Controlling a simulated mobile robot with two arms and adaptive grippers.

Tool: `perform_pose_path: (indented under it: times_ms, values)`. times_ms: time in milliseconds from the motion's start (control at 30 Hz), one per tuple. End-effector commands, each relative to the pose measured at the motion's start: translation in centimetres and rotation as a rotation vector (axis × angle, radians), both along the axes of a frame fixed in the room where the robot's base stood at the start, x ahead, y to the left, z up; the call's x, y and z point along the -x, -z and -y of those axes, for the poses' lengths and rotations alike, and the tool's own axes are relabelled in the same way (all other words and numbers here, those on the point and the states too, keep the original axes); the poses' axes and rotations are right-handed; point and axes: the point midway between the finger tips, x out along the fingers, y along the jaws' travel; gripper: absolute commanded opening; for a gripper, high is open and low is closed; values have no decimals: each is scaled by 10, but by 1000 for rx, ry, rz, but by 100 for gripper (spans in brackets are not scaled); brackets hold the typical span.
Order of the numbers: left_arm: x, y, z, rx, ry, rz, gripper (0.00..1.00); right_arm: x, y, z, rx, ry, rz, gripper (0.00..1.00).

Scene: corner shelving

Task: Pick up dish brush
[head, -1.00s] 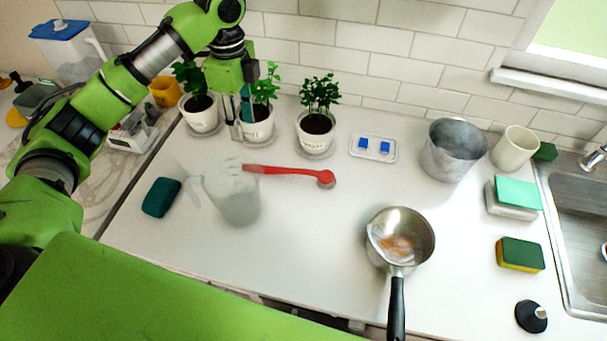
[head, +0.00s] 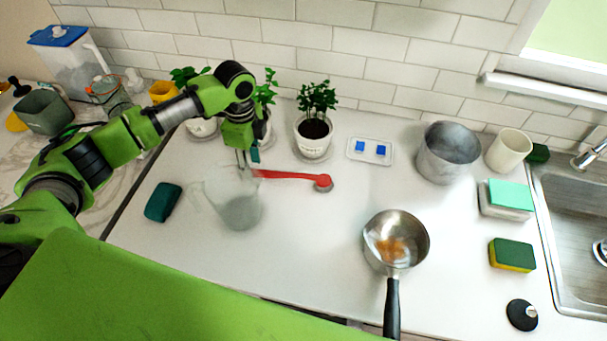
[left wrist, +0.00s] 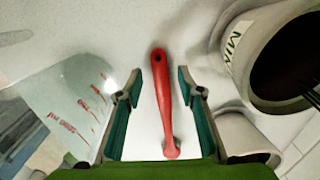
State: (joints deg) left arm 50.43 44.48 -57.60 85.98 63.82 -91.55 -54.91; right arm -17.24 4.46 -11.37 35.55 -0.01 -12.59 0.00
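The red dish brush (head: 292,176) lies flat on the white counter, its round head at the right and its handle reaching left behind the clear measuring jug. My left gripper (head: 248,160) points down at the handle's left end. In the left wrist view the gripper (left wrist: 160,82) is open, with one teal-padded finger on each side of the red brush handle (left wrist: 162,100). A gap shows between the handle and each finger. Whether the fingertips touch the counter I cannot tell. My right gripper is not in view.
The clear measuring jug (head: 240,208) stands close in front of the gripper and shows at left in the wrist view. Potted plants (head: 312,138) stand just behind. A saucepan (head: 393,275) and metal pot (head: 447,160) are farther right. The counter's middle is clear.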

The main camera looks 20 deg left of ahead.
Motion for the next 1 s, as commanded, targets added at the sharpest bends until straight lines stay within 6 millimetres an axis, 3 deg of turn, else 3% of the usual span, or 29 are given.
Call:
perform_pose_path:
  times_ms: [133, 367, 500, 533, 867, 1000]
  values:
    - [0, 13, 0, -1, 0, 1, 35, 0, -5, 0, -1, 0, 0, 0]
    - [0, 15, -1, -1, 0, 2, 35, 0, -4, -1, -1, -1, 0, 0]
    - [0, 15, -1, -1, 0, 2, 1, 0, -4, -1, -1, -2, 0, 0]
    - [0, 15, -1, -1, 0, 2, 0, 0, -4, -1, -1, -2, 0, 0]
    - [0, 13, -1, 0, 0, 3, 0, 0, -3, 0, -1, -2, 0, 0]
    - [-1, -1, 0, 1, 0, 6, 0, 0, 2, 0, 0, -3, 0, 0]
